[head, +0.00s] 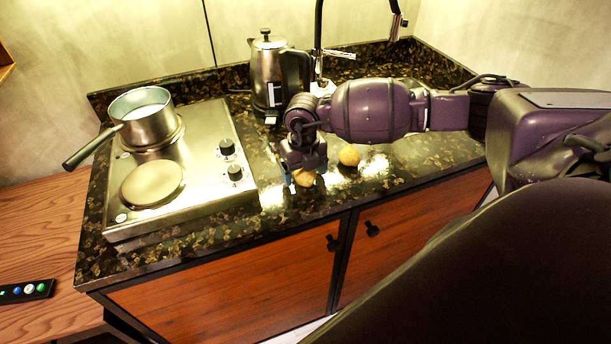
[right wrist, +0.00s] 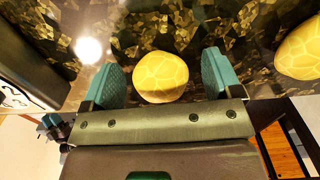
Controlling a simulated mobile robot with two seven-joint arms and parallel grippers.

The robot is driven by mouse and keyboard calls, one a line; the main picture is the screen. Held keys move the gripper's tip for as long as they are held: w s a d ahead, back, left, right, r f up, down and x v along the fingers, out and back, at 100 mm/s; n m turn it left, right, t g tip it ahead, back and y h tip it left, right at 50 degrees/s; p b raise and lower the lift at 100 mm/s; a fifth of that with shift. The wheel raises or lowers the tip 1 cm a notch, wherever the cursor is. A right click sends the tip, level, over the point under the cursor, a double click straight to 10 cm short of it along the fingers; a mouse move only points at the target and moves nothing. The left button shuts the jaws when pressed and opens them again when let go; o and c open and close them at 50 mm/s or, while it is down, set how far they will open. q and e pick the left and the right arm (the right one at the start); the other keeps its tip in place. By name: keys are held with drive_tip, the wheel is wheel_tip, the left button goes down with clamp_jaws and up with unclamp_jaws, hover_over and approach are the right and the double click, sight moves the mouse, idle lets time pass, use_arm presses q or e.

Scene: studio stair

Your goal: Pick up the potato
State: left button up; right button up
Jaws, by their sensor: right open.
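A yellow-brown potato (head: 305,178) lies on the dark speckled countertop (head: 260,225). My right gripper (head: 304,174) points down over it and partly hides it in the head view. In the right wrist view the potato (right wrist: 161,77) sits between the two teal fingers of my right gripper (right wrist: 160,82), with a gap on each side. The gripper is open. A second similar round thing (head: 349,156) lies just to the right on the counter; it also shows at the right edge of the wrist view (right wrist: 300,48). My left gripper is not in view.
A steel hob (head: 205,180) with knobs and a saucepan (head: 145,118) stands left of the gripper. A kettle (head: 268,75) and a tap (head: 319,50) are behind it. The counter's front edge, above red-brown cabinet doors (head: 235,280), is close in front.

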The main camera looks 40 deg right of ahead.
drive_tip(key=shift+c, duration=0.4)
drive_tip(key=c, duration=1)
drive_tip(key=shift+o, duration=0.2)
